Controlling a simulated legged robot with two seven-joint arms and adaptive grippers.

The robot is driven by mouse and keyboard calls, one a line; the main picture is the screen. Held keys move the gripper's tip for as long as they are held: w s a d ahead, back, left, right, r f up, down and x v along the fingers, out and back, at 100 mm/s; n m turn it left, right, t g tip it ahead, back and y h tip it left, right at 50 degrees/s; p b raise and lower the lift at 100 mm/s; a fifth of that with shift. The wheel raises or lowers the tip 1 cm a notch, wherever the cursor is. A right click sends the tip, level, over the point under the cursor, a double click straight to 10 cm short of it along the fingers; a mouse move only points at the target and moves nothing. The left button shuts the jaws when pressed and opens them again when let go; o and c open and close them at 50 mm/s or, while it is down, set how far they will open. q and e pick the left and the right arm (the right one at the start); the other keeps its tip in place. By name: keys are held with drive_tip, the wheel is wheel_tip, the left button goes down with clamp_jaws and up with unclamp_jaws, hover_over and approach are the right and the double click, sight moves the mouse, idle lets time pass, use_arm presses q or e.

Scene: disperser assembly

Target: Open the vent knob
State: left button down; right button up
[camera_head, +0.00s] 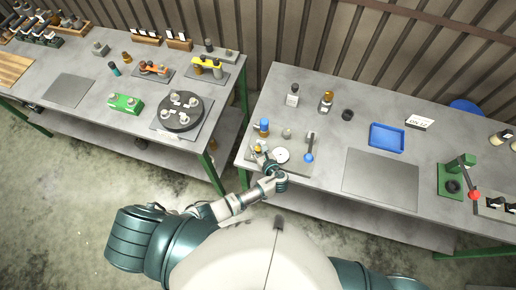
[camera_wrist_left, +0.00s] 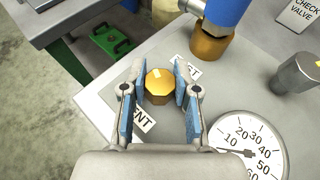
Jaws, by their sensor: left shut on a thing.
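The brass vent knob (camera_wrist_left: 160,84) stands on a grey panel, partly covering a label that ends in "ENT". In the head view the knob (camera_head: 257,149) is a tiny yellow spot on the panel (camera_head: 300,168) at the table's left end. My left gripper (camera_wrist_left: 160,96) is shut on the knob, with one blue-padded finger on each side of it. It also shows in the head view (camera_head: 264,158), reaching over the table's front edge. My right gripper is out of view.
A white pressure gauge (camera_wrist_left: 248,148) sits close to the right of my left gripper. A blue-topped brass fitting (camera_wrist_left: 208,42) stands behind the knob, and a grey cylinder (camera_wrist_left: 295,74) stands farther right. A blue-knobbed lever (camera_head: 309,157) is on the same panel.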

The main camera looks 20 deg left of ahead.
use_arm(q)
drive_tip(key=shift+w+d+r+n+g+y+b, duration=0.1)
drive_tip(key=shift+n+g+y+b, duration=0.05)
drive_tip(key=shift+n+g+y, duration=0.45)
drive_tip(key=shift+w+r+n+g+y+b, duration=0.15)
drive_tip(key=shift+n+g+y, duration=0.3)
drive_tip(key=shift+n, duration=0.25)
drive_tip(key=shift+s, duration=0.1)
drive_tip(key=shift+n+y, duration=0.25)
drive_tip(key=shift+n, duration=0.05)
drive_tip(key=c, duration=0.8)
unclamp_jaws()
drive_tip(key=shift+c, duration=0.2)
drive_tip(key=shift+f, duration=0.1)
drive_tip(key=shift+g, duration=0.25)
drive_tip(key=v, duration=1.2)
drive_tip(key=shift+f, duration=0.1)
